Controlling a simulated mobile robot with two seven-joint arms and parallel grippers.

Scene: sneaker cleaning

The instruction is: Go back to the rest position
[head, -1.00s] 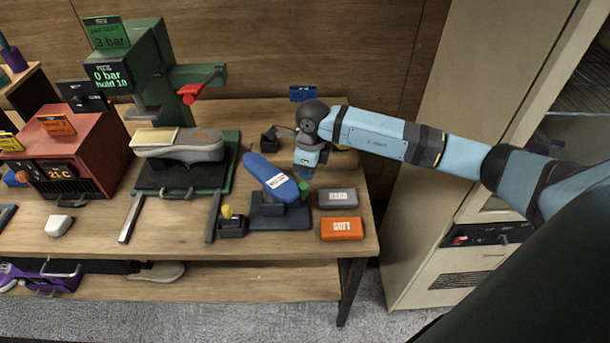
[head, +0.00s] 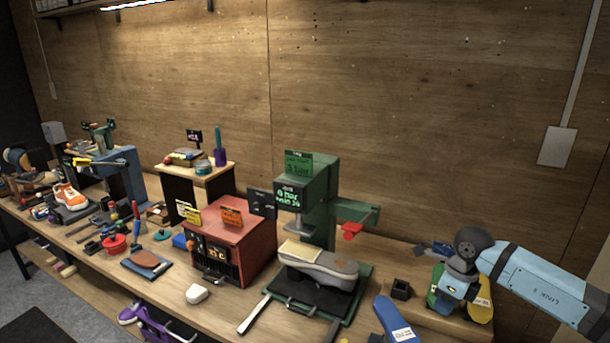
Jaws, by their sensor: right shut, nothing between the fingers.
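My right gripper (head: 468,293) is at the right end of the bench. It points down, in front of yellow and green items, and shows small and partly blended with them. It is shut and holds nothing. My light blue right arm comes in from the right edge. My left gripper is not in view. A blue insole-shaped piece (head: 396,322) lies at the bottom edge, left of the gripper and apart from it.
A green press (head: 320,205) stands behind a grey shoe sole (head: 322,268). A red box with a display (head: 238,245) is left of it. A small black holder (head: 401,289) stands near my gripper. Tools and an orange sneaker (head: 70,197) fill the bench's far left.

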